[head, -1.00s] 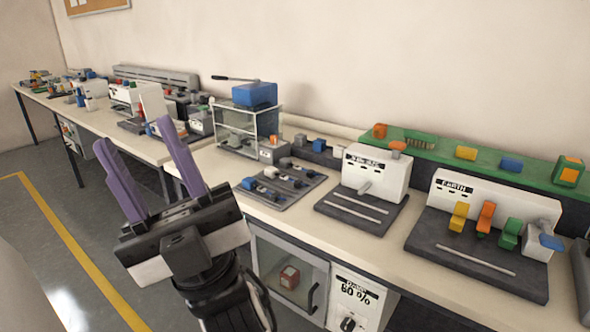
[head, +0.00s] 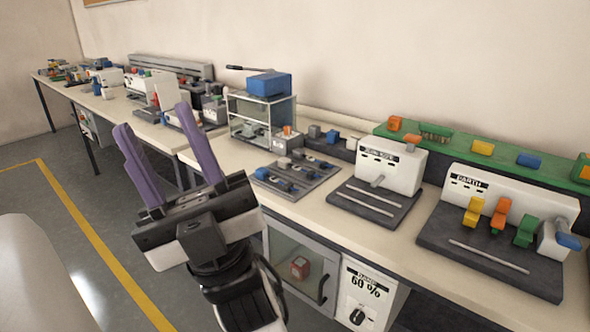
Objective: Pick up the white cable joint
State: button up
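My gripper (head: 153,117) is in the left half of the head view, in front of the bench. Its two purple fingers point up and stand apart, with nothing between them. A dark grey tray (head: 262,190) on the bench to the right of my gripper holds several small blue, white and dark pieces. They are too small to tell which one, if any, is the white cable joint. My gripper is apart from the tray and from everything on the bench.
A white labelled box (head: 390,165) on a dark base stands right of the tray. Farther right is a white EARTH unit (head: 510,195) with coloured levers. A glass-sided case (head: 262,112) with a blue top stands behind the tray. The floor at left is free.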

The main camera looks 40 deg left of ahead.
aim_at(284, 163)
jog(key=i+j+u, duration=0.5)
jog(key=i+u, duration=0.25)
jog(key=i, duration=0.2)
jog(key=i+u, duration=0.35)
jog(key=i, duration=0.15)
